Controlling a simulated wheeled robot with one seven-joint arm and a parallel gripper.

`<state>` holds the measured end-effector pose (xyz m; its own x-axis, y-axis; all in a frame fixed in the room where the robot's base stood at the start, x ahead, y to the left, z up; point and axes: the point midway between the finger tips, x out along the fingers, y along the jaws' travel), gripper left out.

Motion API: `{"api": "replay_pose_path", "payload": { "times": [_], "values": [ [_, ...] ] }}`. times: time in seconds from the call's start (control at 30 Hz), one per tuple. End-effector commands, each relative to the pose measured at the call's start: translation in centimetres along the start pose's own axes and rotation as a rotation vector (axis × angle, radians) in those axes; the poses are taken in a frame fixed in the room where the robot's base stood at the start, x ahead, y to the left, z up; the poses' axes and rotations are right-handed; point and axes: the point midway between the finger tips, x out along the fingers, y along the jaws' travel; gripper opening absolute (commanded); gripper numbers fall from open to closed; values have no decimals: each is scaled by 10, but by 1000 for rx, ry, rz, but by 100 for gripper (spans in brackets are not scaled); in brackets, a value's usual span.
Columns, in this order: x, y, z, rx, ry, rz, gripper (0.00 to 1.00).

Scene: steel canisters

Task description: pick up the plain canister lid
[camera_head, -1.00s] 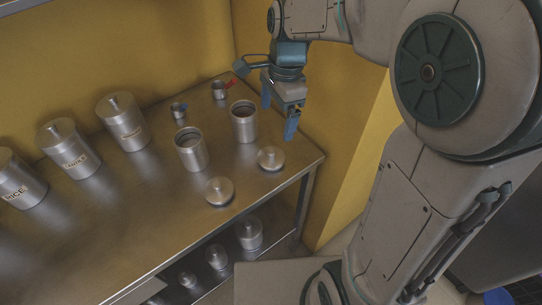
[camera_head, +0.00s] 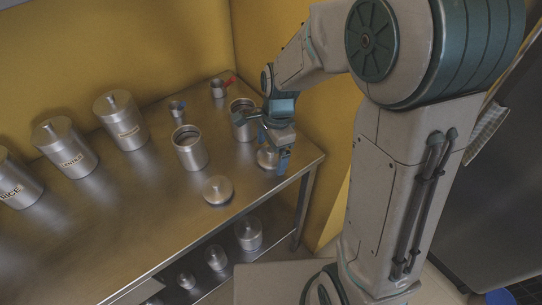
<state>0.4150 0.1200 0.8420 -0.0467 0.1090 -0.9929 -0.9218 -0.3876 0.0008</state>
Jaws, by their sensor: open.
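Two round steel lids with knobs lie on the steel table. One lid (camera_head: 217,190) is near the front edge and fully in view. The other lid (camera_head: 267,158) is near the right corner, partly hidden by my gripper. I cannot tell from their look which one is the plain canister lid. My gripper (camera_head: 273,150) is open, pointing down at the right lid, with its fingers around or just above the knob; contact cannot be told. Two open canisters without visible labels stand behind the lids: one canister (camera_head: 190,150) at left, the other (camera_head: 242,122) close behind my gripper.
Several lidded, labelled canisters (camera_head: 122,120) stand along the left. Two small cups, one with a blue handle (camera_head: 177,109) and one with a red handle (camera_head: 218,89), stand at the back. A lower shelf holds more steel pieces (camera_head: 248,234). The front left tabletop (camera_head: 120,220) is clear.

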Motion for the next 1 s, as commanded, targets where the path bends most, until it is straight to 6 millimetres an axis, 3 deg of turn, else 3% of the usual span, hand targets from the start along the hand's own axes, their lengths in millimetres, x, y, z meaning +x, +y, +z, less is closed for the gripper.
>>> {"api": "replay_pose_path", "payload": {
  "times": [0.17, 0.37, 0.73, 1.0],
  "values": [
    [0, 0, 0, 0, 0, 0, 91],
    [0, 0, 0, 0, 0, 0, 44],
    [-8, -1, 1, 0, 0, -3, 43],
    [-60, -1, 7, -1, 0, -7, 43]
  ]
}}
